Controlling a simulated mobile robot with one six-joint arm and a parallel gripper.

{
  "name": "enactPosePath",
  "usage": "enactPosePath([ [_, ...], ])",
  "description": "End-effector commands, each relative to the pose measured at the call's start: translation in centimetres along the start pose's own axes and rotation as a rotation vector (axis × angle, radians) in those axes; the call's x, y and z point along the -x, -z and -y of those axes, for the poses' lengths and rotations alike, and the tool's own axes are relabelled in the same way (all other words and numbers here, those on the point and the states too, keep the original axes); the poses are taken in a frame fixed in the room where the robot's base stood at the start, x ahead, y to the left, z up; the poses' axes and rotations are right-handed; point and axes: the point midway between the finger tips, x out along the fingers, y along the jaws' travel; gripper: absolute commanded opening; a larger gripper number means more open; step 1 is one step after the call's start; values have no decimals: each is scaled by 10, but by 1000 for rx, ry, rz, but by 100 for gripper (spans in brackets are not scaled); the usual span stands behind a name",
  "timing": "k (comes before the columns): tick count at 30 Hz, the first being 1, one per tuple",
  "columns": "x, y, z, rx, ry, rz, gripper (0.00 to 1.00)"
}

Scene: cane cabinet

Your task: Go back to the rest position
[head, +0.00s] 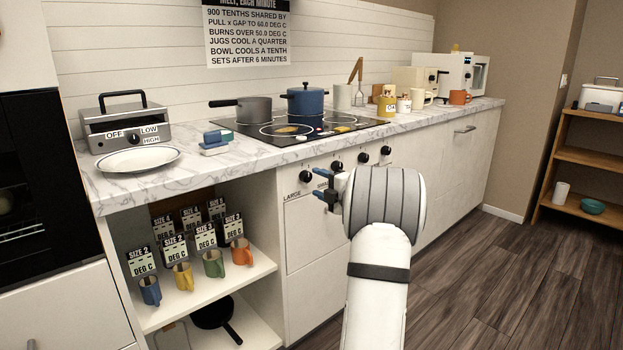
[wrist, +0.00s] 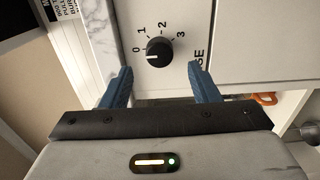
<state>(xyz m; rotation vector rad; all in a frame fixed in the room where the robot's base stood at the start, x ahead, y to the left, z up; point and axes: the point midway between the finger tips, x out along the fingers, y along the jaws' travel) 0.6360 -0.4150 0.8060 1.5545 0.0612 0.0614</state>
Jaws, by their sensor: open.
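My gripper (head: 324,185) is raised in front of the stove's control panel, at the end of my white arm. In the wrist view its two blue fingers (wrist: 160,88) are spread apart with nothing between them. A black knob (wrist: 158,52) marked 0 to 3 lies just beyond the fingertips and apart from them. Its pointer seems to be near 0. In the head view a knob (head: 305,177) beside the label LARGE is just left of my fingertips. My wrist hides part of the panel.
The marble counter (head: 190,178) holds a grill, a white plate (head: 138,160), a cooktop with a grey saucepan (head: 254,110) and a blue pot (head: 306,101). Several mugs and tags stand on the open shelf (head: 200,301) below. The wooden floor (head: 500,285) at right is clear.

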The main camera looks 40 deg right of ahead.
Motion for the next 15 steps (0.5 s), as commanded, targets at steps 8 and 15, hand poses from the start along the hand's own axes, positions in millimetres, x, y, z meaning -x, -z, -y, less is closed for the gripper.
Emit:
enactPosePath([
  [8, 25, 0, 0, 1, 0, -1, 55],
  [15, 25, 0, 0, 0, 0, -1, 55],
])
